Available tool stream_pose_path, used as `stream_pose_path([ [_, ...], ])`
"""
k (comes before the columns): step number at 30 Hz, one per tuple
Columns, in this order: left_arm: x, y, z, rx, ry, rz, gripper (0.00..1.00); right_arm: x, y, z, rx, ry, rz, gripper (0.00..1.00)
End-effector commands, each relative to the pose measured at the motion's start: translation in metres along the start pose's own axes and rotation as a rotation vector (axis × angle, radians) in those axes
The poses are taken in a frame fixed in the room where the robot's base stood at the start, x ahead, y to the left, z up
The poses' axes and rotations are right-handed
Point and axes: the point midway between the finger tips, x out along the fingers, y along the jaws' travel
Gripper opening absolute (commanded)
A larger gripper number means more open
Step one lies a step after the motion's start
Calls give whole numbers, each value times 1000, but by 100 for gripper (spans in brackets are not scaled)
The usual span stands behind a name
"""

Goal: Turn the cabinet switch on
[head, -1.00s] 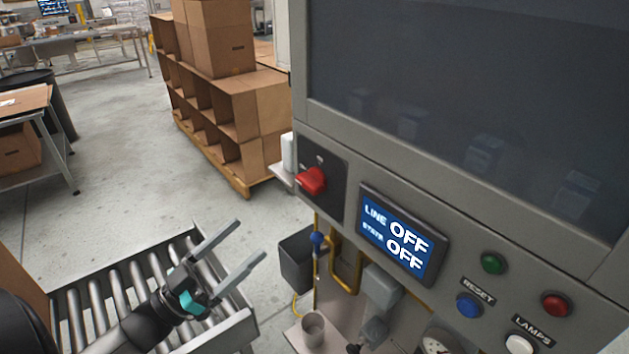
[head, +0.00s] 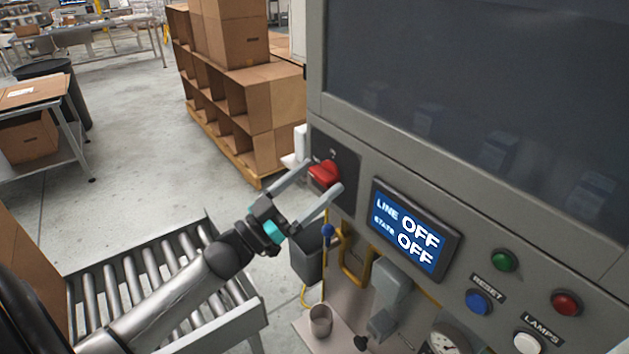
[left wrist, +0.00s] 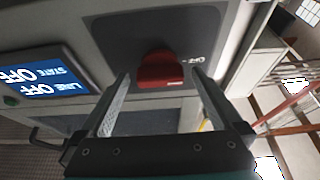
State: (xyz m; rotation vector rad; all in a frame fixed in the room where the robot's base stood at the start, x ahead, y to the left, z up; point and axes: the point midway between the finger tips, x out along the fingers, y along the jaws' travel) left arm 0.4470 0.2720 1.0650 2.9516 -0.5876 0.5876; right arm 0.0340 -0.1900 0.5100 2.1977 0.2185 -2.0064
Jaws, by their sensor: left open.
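The cabinet switch is a red rotary handle (head: 324,174) on a dark square plate (head: 346,187) at the left end of the grey cabinet's panel. My left gripper (head: 321,178) is open, its two fingers reaching to either side of the red handle in the head view. In the left wrist view the red handle (left wrist: 161,70) shows ahead, between the open fingers of my left gripper (left wrist: 160,88). I cannot tell whether the fingers touch it. The display (head: 414,230) beside the switch reads LINE OFF and STATE OFF. My right gripper is not in view.
Green (head: 504,260), blue (head: 479,301), red (head: 566,301) and white (head: 528,342) buttons sit right of the display. A yellow pipe (head: 355,262) and a dark bin (head: 308,262) are below the switch. A roller conveyor (head: 150,275) lies under my left arm. Cardboard boxes (head: 240,110) stand behind.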

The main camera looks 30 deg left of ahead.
Motion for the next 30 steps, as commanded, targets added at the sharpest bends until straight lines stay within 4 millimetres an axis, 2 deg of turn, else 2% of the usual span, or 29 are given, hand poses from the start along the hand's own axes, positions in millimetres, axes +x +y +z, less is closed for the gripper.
stream_pose_path([
  [9, 2, 0, 0, -1, 0, -1, 100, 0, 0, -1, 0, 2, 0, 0],
  [30, 2, 0, 0, -1, 0, -1, 21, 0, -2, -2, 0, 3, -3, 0],
])
